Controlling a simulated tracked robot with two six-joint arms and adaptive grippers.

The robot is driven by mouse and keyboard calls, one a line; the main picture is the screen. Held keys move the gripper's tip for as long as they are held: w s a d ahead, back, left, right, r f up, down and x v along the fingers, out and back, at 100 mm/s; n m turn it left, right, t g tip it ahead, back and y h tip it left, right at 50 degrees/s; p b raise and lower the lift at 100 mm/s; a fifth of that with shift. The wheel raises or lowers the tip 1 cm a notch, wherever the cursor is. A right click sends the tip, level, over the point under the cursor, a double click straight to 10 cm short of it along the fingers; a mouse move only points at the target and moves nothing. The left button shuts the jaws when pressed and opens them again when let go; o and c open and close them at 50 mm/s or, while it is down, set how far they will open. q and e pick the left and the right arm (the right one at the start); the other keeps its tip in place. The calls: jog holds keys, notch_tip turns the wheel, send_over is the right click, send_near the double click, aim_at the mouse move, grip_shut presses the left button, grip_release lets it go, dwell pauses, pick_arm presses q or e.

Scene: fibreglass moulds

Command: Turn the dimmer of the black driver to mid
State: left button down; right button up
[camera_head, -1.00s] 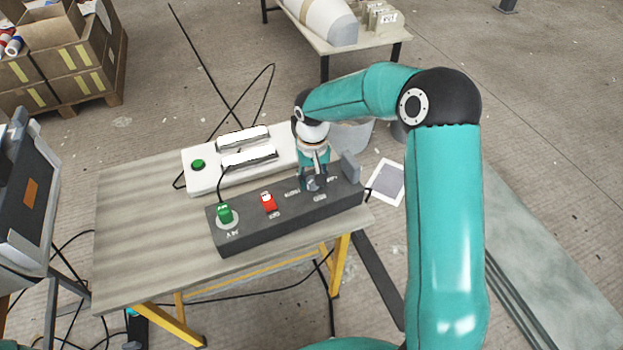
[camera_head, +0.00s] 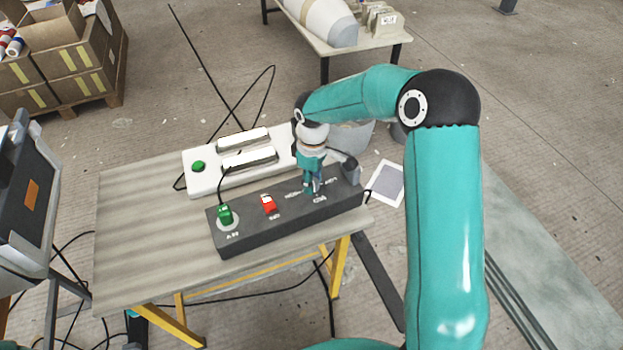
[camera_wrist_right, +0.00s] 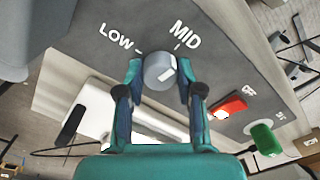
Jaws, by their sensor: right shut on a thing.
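The black driver (camera_head: 250,232) is a long dark box along the table's front right. It carries a green plug or switch (camera_head: 225,213) at its left end and a red switch (camera_head: 268,204). Its grey dimmer knob (camera_wrist_right: 158,70) sits between my right gripper's fingertips in the right wrist view. The LOW and MID labels show beyond it, and a white mark is on its top. My right gripper (camera_head: 309,190) points down on the driver's right part, shut on the knob, mostly hiding it in the head view. My left gripper is not in view.
A white unit (camera_head: 205,182) with a green button and two bright tubes stands just behind the driver on the wooden table (camera_head: 135,230). The table's left part is clear. Black cables run around it. A grey bucket (camera_head: 352,138) stands behind the right end.

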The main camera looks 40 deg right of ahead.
jog(key=shift+n, duration=0.9)
jog(key=o, duration=1.2)
jog(key=shift+c, duration=0.2)
notch_tip(320, 180, up, 12)
